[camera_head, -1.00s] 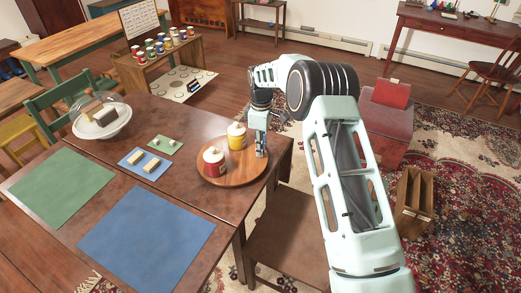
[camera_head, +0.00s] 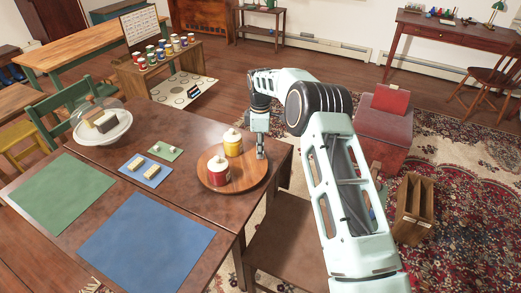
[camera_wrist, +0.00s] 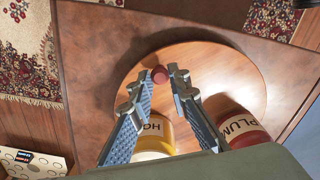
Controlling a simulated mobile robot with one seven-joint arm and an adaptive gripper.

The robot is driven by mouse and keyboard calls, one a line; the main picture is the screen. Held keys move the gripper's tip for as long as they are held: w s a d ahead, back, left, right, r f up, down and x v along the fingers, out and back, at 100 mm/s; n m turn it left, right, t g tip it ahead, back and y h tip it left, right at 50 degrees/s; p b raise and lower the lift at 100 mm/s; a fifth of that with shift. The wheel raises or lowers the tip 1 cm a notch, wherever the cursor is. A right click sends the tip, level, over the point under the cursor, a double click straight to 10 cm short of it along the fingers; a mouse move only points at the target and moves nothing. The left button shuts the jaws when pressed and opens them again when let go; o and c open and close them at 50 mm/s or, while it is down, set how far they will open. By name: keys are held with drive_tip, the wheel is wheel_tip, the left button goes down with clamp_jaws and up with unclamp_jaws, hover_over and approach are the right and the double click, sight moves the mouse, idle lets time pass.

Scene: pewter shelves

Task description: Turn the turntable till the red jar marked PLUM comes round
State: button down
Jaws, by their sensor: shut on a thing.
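The round wooden turntable (camera_head: 250,184) sits near the table's right corner and bears two jars. The red jar (camera_head: 219,175) stands at its near left, and the yellow jar (camera_head: 232,148) stands farther back. My gripper (camera_head: 261,156) is low at the turntable's right edge. In the wrist view my gripper (camera_wrist: 159,84) is shut on a small red knob (camera_wrist: 160,74) on the turntable, its fingers on either side.
A blue mat (camera_head: 147,232) and a green mat (camera_head: 62,193) lie to the left. A glass-domed stand (camera_head: 102,132) and small mats with blocks are behind them. A chair seat (camera_head: 290,240) is close below the table's right edge. A low shelf (camera_head: 135,80) holds several coloured jars.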

drive_tip(key=c, duration=1.8)
unclamp_jaws()
wheel_tip(320, 180, up, 12)
